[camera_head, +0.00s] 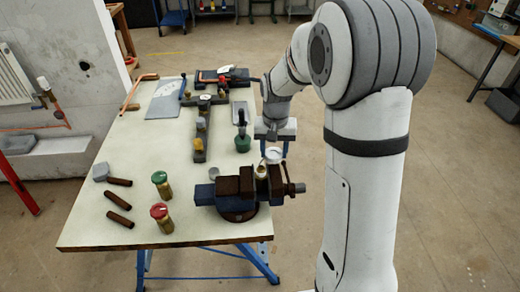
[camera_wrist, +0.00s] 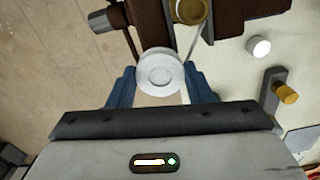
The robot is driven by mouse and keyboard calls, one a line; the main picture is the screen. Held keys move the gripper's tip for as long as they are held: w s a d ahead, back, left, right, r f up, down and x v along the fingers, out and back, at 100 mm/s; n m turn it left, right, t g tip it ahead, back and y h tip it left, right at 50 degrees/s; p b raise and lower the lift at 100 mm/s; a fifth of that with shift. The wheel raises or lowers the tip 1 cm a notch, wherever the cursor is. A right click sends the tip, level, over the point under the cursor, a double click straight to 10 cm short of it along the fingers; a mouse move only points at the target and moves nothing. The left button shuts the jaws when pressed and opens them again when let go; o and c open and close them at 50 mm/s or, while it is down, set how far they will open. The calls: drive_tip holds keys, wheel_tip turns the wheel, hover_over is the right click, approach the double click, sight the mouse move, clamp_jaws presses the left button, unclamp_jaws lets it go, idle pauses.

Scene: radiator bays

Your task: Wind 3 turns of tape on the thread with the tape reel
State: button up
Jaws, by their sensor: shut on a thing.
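My gripper (camera_head: 274,148) is shut on the white tape reel (camera_wrist: 160,72), which sits between the two blue fingertips (camera_wrist: 162,88) in the wrist view. In the head view the reel (camera_head: 274,155) shows pale just beside the vise. A brass fitting (camera_wrist: 190,10) stands in the vise (camera_head: 238,188), close to the reel; its top also shows in the head view (camera_head: 261,171). A thin pale strip (camera_wrist: 197,42) runs from the reel's right side up to the fitting. I cannot make out turns on the thread.
The vise handle (camera_head: 290,185) sticks out right.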

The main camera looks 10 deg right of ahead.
drive_tip(key=s, duration=0.1)
drive_tip(key=s+d, duration=0.1)
drive_tip(key=s, duration=0.1)
drive_tip(key=s+d+b, duration=0.1)
drive_tip(key=s, duration=0.1)
drive_tip(key=shift+d, duration=0.2)
wheel_tip(320, 180, up, 8)
drive_tip(key=p, duration=0.6)
drive_tip(key=shift+r, duration=0.25)
